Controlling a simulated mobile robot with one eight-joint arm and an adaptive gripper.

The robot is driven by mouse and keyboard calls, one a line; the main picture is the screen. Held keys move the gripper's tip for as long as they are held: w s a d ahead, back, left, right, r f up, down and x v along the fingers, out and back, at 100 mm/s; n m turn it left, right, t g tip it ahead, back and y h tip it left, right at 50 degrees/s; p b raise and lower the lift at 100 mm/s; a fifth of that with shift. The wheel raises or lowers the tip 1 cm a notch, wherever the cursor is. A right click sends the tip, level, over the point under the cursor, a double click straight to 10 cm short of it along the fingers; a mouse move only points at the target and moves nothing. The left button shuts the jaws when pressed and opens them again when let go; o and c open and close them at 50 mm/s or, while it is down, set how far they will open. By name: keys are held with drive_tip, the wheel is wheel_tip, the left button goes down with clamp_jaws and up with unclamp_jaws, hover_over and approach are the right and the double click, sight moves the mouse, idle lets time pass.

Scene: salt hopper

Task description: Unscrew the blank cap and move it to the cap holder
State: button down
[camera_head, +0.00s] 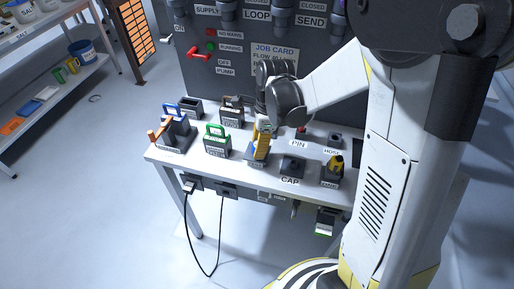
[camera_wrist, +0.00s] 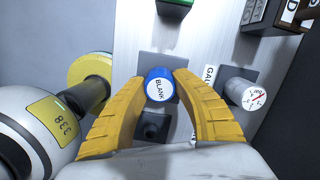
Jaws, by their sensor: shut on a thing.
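The blank cap (camera_wrist: 159,86) is round and blue with a white top marked BLANK, seen in the wrist view. My gripper (camera_wrist: 160,92) has its yellow fingers on both sides of the cap, shut on it. A grey plate shows behind the cap; whether the cap touches it I cannot tell. A black square piece with a dark opening (camera_wrist: 153,127) lies just below the cap in the wrist view. In the head view my gripper (camera_head: 261,152) points down over the bench and hides the cap. A dark block (camera_head: 292,166) stands by the CAP label, right of my gripper.
A white gauge (camera_wrist: 246,94) stands right of my fingers. On the bench (camera_head: 164,157), a green-handled item (camera_head: 216,141) and a blue-handled item (camera_head: 175,125) stand left, and a black-and-yellow item (camera_head: 334,168) right. A dark panel (camera_head: 235,75) rises behind.

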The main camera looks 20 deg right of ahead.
drive_tip(key=shift+n, duration=1.1)
drive_tip(key=shift+n, duration=0.7)
drive_tip(key=shift+r, duration=0.25)
drive_tip(key=shift+s+d+r+p, duration=0.1)
drive_tip(key=shift+d+r+p, duration=0.1)
drive_tip(key=shift+r+p, duration=0.85)
drive_tip(key=shift+d+r+p, duration=0.15)
drive_tip(key=shift+r+p, duration=0.7)
drive_tip(key=shift+r, duration=0.35)
